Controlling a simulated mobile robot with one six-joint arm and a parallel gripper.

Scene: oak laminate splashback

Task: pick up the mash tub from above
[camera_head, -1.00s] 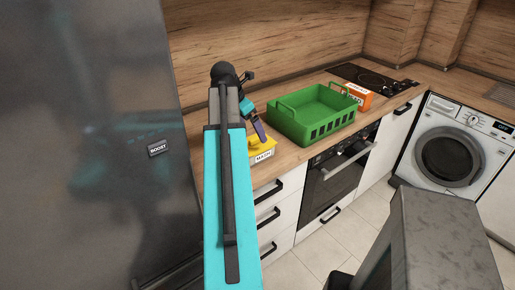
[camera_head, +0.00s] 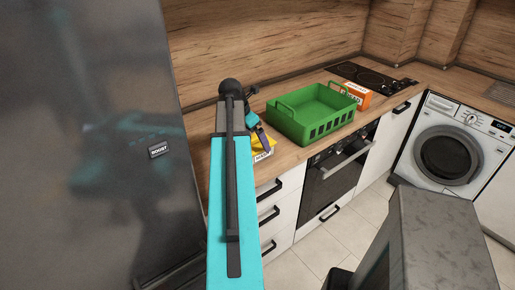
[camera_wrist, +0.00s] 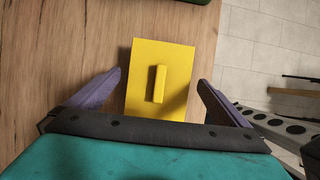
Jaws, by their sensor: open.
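The mash tub is a yellow box with a raised bar on its lid and a white label on its side. In the wrist view the yellow mash tub (camera_wrist: 145,75) lies on the wooden counter below my gripper (camera_wrist: 160,84). My gripper is open, with one purple finger on each side of the tub and nothing between them in contact. In the head view the tub (camera_head: 264,154) is mostly hidden behind my arm; only part of its label and yellow top shows. My gripper (camera_head: 263,138) is above it there.
A green basket (camera_head: 311,114) stands on the counter just right of the tub. An orange box (camera_head: 358,95) is beyond it near the black hob (camera_head: 372,77). A dark fridge (camera_head: 90,150) rises on the left. Tiled floor shows beyond the counter's edge.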

